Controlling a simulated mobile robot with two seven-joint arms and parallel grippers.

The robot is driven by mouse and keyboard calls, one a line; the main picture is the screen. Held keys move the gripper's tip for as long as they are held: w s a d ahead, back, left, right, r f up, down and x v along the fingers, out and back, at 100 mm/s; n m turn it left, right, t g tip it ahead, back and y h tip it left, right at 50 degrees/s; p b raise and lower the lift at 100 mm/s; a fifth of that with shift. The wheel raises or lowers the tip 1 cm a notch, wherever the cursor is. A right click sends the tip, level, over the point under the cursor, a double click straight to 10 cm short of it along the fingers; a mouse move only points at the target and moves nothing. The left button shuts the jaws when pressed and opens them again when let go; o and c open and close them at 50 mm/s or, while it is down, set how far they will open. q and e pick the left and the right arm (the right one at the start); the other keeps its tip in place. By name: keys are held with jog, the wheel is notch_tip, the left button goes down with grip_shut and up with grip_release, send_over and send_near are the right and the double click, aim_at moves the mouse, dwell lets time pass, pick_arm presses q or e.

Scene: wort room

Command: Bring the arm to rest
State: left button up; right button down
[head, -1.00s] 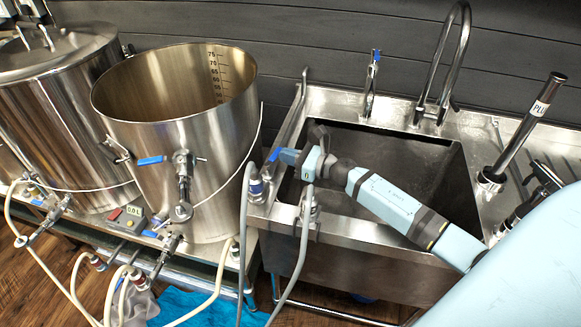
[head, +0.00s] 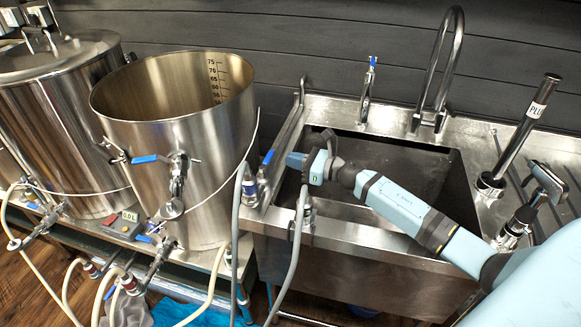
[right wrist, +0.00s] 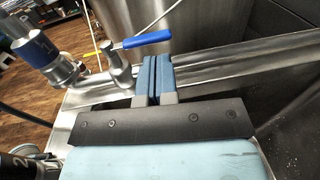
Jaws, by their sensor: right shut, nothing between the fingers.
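My right arm (head: 403,206) reaches in from the lower right over the sink. My right gripper (head: 294,160) is at the sink's left edge, pointing left toward the open steel kettle. In the right wrist view its blue fingers (right wrist: 158,78) are pressed together with nothing between them. Beyond them a valve with a blue lever (right wrist: 147,39) shows, apparently apart from the fingers. The same blue lever (head: 269,157) shows just left of the gripper in the head view. My left gripper is not in view.
The steel sink (head: 395,237) lies below my arm, with a tall faucet (head: 437,70) at its back. The open kettle (head: 200,135) stands to the left, with a lidded kettle (head: 63,120) beyond it. Grey hoses (head: 297,255) hang at the sink's front left. An upright pipe (head: 518,125) stands at right.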

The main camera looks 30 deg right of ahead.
pick_arm(q)
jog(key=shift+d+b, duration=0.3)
jog(key=shift+b, duration=0.05)
pick_arm(e)
jog(key=v, duration=1)
jog(key=shift+w+d, duration=0.25)
jog(key=shift+d, duration=0.2)
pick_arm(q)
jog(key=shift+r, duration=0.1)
pick_arm(e)
jog(key=shift+r, duration=0.1)
